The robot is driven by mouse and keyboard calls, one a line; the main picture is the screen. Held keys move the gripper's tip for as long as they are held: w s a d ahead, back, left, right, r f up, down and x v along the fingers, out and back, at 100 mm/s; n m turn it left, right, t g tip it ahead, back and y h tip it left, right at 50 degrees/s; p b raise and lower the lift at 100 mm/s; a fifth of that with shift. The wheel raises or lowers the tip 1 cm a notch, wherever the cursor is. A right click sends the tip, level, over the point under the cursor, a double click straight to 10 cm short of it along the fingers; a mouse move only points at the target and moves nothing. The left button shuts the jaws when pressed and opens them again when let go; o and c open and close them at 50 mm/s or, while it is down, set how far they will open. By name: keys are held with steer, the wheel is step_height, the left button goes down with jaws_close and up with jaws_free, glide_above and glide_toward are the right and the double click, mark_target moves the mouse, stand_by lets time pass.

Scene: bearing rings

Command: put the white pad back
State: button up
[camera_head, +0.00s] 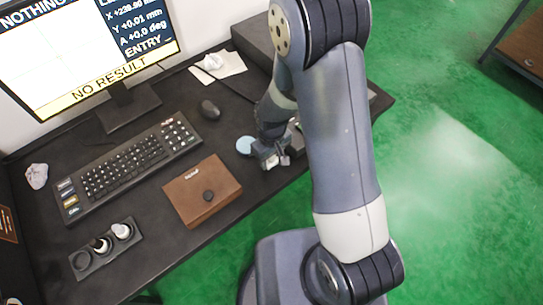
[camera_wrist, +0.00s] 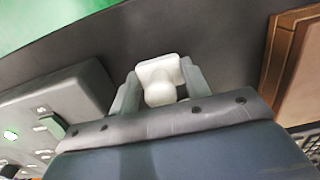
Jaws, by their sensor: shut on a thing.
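The white pad (camera_wrist: 158,72), a squarish white plate with a rounded knob, sits between the two fingers of my gripper (camera_wrist: 160,88) in the wrist view. My gripper is shut on it, above the dark desk top. In the head view my gripper (camera_head: 271,158) is over the right part of the desk, beside a pale blue disc (camera_head: 244,146); the pad cannot be made out there. A black holder (camera_head: 93,268) with a row of round places lies at the desk's front left. Its left place looks dark and empty; the other two hold whitish pieces.
A brown case (camera_head: 185,205) with a dark knob lies between the holder and my gripper, and shows in the wrist view (camera_wrist: 300,75). A keyboard (camera_head: 128,165), mouse (camera_head: 209,109) and monitor (camera_head: 85,50) stand behind. A grey device (camera_wrist: 65,95) is left in the wrist view.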

steer(key=shift+f, duration=0.2)
steer(key=o, duration=1.1)
steer(key=shift+r, duration=0.1)
steer(key=shift+r, duration=0.1)
step_height(320, 180, up, 12)
steer(key=shift+r, duration=0.1)
